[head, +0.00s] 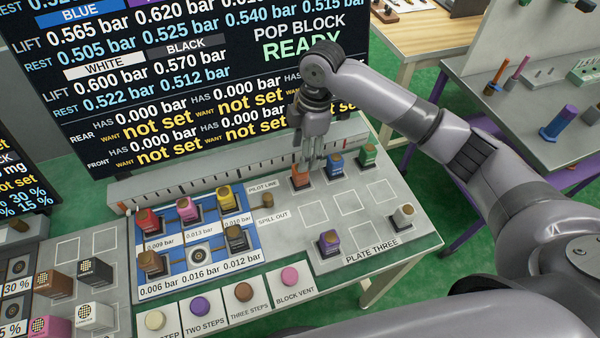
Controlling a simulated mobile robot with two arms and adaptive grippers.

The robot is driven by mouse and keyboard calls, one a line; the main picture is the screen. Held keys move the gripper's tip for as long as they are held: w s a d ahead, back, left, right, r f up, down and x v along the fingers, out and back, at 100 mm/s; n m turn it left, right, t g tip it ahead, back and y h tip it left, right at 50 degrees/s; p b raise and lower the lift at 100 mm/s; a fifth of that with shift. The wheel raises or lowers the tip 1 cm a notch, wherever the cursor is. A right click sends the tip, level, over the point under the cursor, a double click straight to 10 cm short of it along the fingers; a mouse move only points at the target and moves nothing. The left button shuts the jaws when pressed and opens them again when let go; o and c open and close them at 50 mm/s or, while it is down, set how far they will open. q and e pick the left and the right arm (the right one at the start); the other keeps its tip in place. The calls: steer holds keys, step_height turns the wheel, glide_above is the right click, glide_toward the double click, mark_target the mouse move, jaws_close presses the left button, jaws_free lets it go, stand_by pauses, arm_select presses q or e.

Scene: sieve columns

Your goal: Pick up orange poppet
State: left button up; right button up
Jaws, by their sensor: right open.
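The orange poppet (300,178) stands upright at the back left of the plate marked PLATE THREE (317,213). My right gripper (309,163) points down from above, with its fingers just over and partly in front of the poppet's top. Its fingers look open, with a narrow gap. I cannot tell whether a fingertip touches the poppet. My left gripper is not in view.
A dark poppet (335,166) and a green poppet (367,156) stand close right of the orange one. The blue block (178,243) holds several poppets. Empty outlined squares lie mid-plate.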

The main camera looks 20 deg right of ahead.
mark_target(300, 175)
steer(key=f, duration=0.3)
steer(key=shift+a, duration=0.2)
steer(key=shift+f, duration=0.15)
step_height(300, 175, down, 4)
steer(key=shift+s+a+r+p, duration=0.1)
steer(key=shift+r+p, duration=0.05)
steer(key=shift+p, duration=0.45)
steer(key=shift+f, duration=0.55)
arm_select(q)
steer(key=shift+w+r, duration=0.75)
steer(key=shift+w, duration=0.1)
arm_select(e)
steer(key=shift+c, duration=0.4)
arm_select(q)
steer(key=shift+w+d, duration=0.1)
arm_select(e)
jaws_close()
